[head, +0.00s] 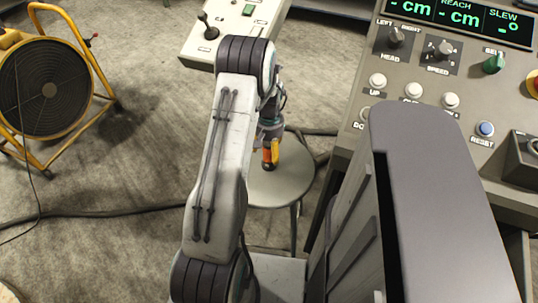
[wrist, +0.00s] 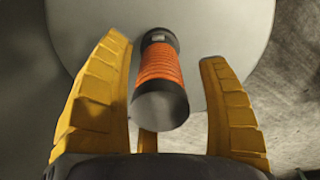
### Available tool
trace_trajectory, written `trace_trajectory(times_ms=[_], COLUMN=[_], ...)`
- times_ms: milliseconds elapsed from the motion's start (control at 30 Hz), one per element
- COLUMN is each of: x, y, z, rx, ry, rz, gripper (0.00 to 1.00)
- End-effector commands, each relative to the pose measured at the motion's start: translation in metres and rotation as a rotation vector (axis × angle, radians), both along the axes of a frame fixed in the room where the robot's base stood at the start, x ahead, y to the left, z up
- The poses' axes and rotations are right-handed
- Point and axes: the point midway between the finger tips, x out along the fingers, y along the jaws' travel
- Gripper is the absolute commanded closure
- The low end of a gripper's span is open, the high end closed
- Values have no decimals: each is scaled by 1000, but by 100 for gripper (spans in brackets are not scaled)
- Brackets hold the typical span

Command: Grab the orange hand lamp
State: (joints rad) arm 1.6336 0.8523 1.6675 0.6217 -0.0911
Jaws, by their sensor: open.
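The orange hand lamp (wrist: 160,66) has a ribbed orange grip between black ends. In the wrist view it lies between the yellow fingers of my gripper (wrist: 170,85), closer to the left finger, with a gap visible at the right finger. The fingers are open, and I see no clear grip on the lamp. In the head view the lamp (head: 268,155) shows as a small orange patch over the round stool (head: 285,182). My gripper (head: 272,148) is there too, and my arm hides part of it.
A control console (head: 470,90) with knobs, buttons and a green display stands at the right. A smaller panel (head: 225,25) with a joystick is at the top. Black cables (head: 110,211) cross the grey floor.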

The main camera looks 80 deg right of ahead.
Motion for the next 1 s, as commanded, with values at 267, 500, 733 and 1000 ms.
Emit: trace_trajectory(times_ms=[267, 500, 733, 1000], x=[0, 0, 0, 0], y=[0, 0, 0, 0], z=[-4, -4, -3, -4], rx=[0, 0, 0, -1], ry=[0, 0, 0, 0], rz=[0, 0, 0, 0], gripper=[31, 45, 66, 90])
